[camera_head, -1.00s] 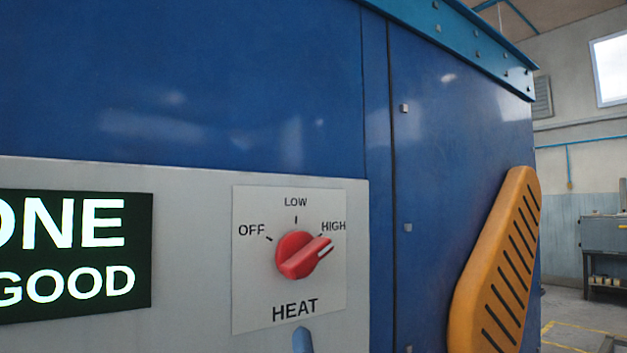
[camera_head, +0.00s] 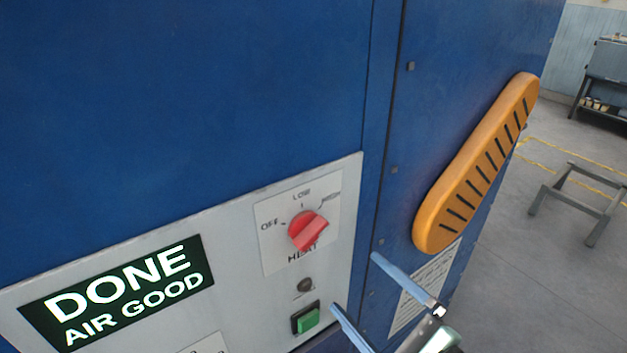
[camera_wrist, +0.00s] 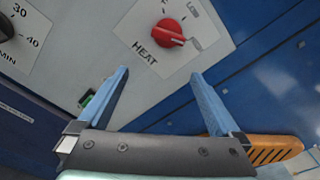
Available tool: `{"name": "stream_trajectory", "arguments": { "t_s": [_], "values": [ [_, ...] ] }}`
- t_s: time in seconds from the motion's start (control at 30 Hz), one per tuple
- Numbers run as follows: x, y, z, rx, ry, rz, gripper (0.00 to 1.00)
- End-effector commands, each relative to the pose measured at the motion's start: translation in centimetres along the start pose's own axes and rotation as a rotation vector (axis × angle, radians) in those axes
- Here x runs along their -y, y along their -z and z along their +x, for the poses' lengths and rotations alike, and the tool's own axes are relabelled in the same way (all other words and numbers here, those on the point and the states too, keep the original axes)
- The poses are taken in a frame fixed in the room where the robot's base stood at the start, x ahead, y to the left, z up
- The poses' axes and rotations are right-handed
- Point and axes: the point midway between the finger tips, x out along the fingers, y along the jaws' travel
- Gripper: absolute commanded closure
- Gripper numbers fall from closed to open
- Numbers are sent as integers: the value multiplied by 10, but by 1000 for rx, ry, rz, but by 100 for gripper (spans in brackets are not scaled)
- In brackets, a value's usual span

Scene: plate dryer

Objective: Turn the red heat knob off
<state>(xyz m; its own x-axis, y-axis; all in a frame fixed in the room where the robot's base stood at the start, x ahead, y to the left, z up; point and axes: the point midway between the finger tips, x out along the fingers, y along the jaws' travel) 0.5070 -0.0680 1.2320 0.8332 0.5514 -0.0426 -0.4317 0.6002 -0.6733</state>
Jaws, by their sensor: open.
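The red heat knob (camera_head: 308,231) sits on a pale HEAT label plate (camera_head: 269,240) on the grey panel, with OFF, LOW and HIGH marks. Its raised grip is turned toward the HIGH mark. My gripper (camera_head: 352,280) is below and to the right of the knob in the head view, its two blue fingers spread apart and empty. In the wrist view the knob (camera_wrist: 169,33) is ahead, beyond the fingertips of my open gripper (camera_wrist: 160,76). The fingers do not touch it.
A green button (camera_head: 308,318) and a small dark round fitting (camera_head: 304,286) are below the knob. A display (camera_head: 120,293) reads DONE AIR GOOD. An orange slotted handle-like part (camera_head: 475,165) sticks out on the right. A dark dial (camera_wrist: 5,30) is at left in the wrist view.

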Motion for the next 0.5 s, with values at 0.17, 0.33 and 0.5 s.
{"name": "stream_trajectory", "arguments": {
  "t_s": [0.17,0.33,0.5],
  "values": [
    [12,-21,-16,45,-8,171,0],
    [12,-23,-15,62,-11,220,0],
    [12,-26,9,63,-14,219,0]
  ]
}}
